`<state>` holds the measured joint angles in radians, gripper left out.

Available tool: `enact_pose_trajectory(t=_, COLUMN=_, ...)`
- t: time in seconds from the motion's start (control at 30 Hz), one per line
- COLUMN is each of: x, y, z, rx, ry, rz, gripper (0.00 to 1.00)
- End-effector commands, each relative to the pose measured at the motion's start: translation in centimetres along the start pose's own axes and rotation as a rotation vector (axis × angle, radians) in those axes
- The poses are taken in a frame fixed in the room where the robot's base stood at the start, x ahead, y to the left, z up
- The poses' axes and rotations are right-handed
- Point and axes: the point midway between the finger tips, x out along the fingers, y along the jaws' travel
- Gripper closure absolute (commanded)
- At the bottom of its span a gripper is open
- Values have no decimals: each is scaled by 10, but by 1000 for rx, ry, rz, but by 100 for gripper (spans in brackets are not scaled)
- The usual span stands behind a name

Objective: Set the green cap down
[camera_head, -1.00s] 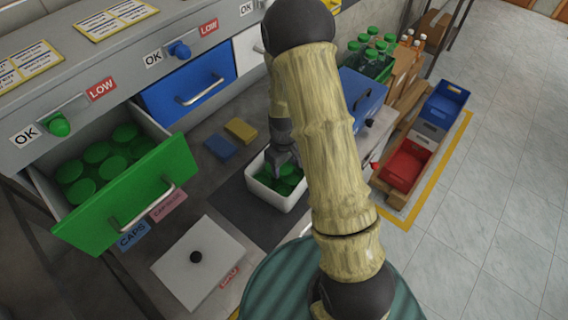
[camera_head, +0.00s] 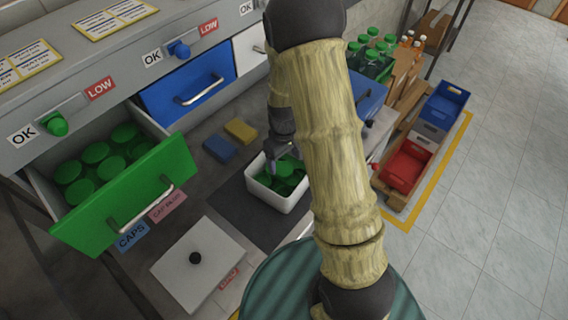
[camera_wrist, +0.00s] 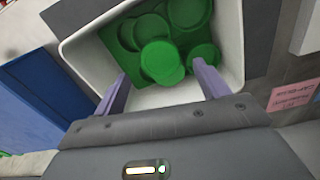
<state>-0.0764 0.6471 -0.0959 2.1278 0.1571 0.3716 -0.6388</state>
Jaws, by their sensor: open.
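Several green caps lie in a white bin on the dark mat. One green cap (camera_wrist: 162,62) lies on top of the others, in front of my fingers in the wrist view. The white bin (camera_head: 288,206) also shows in the wrist view (camera_wrist: 84,55). My gripper (camera_wrist: 160,88) is open, its two purple fingers apart at the near side of the bin. No cap is between the fingertips as far as the wrist view shows. In the head view my gripper (camera_head: 277,163) is over the bin, partly hidden by my arm.
An open green drawer (camera_head: 130,205) full of green caps is at the left. A white lid (camera_head: 215,270) with a black knob lies in front. A blue block (camera_head: 220,147) and a yellow block (camera_head: 240,130) lie behind the bin. A closed blue drawer (camera_head: 190,90) is above.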

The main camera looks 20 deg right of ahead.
Motion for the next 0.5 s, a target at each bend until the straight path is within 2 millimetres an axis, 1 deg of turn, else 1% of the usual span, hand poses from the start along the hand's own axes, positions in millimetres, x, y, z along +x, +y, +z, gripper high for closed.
enact_pose_trajectory(t=0.03, x=-9, y=0, z=-1, rx=-1, ry=5, rz=2, gripper=26)
enact_pose_trajectory(t=0.3, x=-55, y=1, z=-1, rx=2, ry=5, rz=3, gripper=26)
enact_pose_trajectory(t=0.4, x=-69, y=0, z=-1, rx=-1, ry=4, rz=2, gripper=26)
enact_pose_trajectory(t=0.5, x=-78, y=0, z=-1, rx=-2, ry=2, rz=2, gripper=26)
